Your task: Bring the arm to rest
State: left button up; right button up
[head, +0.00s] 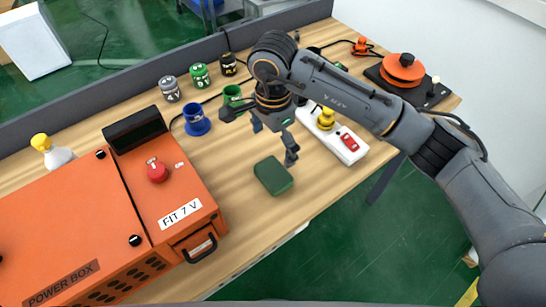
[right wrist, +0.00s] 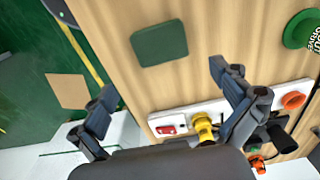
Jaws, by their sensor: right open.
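My right arm reaches in from the right over the wooden table in the head view. My right gripper (head: 276,143) is open and empty, with its fingers pointing down above the table. It is between the dark green block (head: 272,175) and the white power strip (head: 350,155). In the right wrist view the open fingers (right wrist: 163,80) stand wide apart. There the green block (right wrist: 159,43) lies flat on the table beyond them, apart from both. The yellow plug (head: 326,118) sits in the strip beside a red switch (head: 348,142). My left gripper is not in view.
An orange power box (head: 80,235) with a red knob (head: 157,170) fills the lower left. Several coloured cups and cans stand at the back, including a blue cup (head: 196,122). An orange-topped black device (head: 402,70) stands at the right. Bare table lies around the green block.

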jog(key=shift+r, duration=0.35)
